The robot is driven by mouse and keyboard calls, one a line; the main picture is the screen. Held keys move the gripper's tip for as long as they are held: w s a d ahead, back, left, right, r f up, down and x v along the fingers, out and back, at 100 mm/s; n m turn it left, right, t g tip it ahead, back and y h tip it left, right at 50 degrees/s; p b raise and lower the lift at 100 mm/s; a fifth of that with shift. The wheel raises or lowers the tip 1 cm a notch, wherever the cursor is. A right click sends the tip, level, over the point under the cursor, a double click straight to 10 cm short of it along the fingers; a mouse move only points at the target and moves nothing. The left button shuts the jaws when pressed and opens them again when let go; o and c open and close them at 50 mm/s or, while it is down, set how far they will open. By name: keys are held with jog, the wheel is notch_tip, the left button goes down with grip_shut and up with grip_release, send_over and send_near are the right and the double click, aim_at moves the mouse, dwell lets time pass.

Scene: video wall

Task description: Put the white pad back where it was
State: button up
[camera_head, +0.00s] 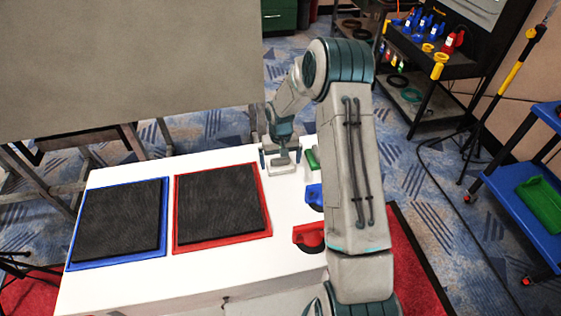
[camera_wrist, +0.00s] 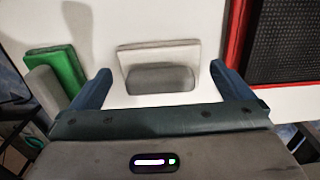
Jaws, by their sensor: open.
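The white pad (camera_wrist: 158,52) lies on the white table in the wrist view, a pale slab with a grey rounded part (camera_wrist: 160,79) on its near side. In the head view the pad (camera_head: 281,169) shows at the table's far side, partly covered by my gripper. My gripper (camera_head: 280,157) is open above it, one finger on each side. In the wrist view my gripper (camera_wrist: 163,86) has its fingers apart, with the pad lying between and beyond the fingertips. I see no finger touching the pad.
A red-framed black mat (camera_head: 218,207) and a blue-framed one (camera_head: 121,221) lie on the table to the left. Green (camera_head: 312,160), blue (camera_head: 314,196) and red (camera_head: 309,236) pieces stand along the right side, partly behind my arm. A large grey panel (camera_head: 130,60) stands behind.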

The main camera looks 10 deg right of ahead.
aim_at(281, 159)
jog(key=s+r+b, duration=0.1)
jog(key=s+r, duration=0.2)
jog(key=r, duration=0.7)
jog(key=s+r, duration=0.4)
jog(key=r, duration=0.5)
jog(key=s+r+t, duration=0.1)
jog(key=s+r, duration=0.2)
jog(key=s, duration=0.9)
jog(key=s+r+t, duration=0.2)
jog(key=s+r, duration=0.2)
jog(key=s, duration=0.8)
jog(key=shift+r, duration=0.25)
